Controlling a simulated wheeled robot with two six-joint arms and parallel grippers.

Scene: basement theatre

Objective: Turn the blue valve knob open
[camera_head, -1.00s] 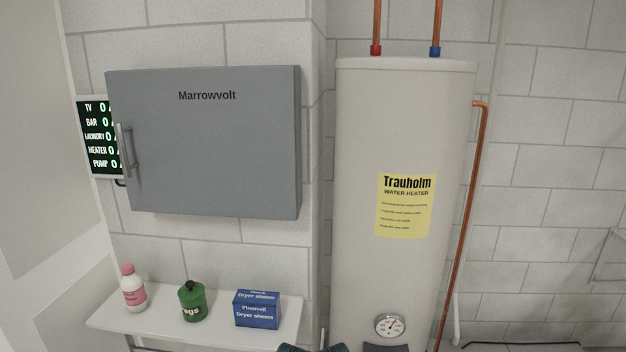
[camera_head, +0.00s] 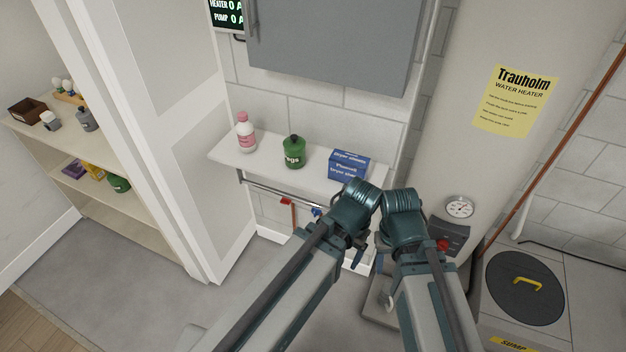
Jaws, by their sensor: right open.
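A small blue knob (camera_head: 316,211), which looks like the valve knob, shows under the wall shelf, just left of my left arm's wrist. It is small and partly covered by my arm, so I cannot tell its turn position. My two arms reach in from the bottom, side by side, with their teal wrists in front of the shelf's right end. My right gripper (camera_head: 381,242) points down between the wrists, mostly hidden, open, right of the blue knob and apart from it. My left gripper is largely behind its own arm, and its fingers are not clear.
A red-handled part (camera_head: 287,202) hangs left of the blue knob. The water heater (camera_head: 470,130) with a red knob (camera_head: 443,245) and a sump lid (camera_head: 526,288) stand right.

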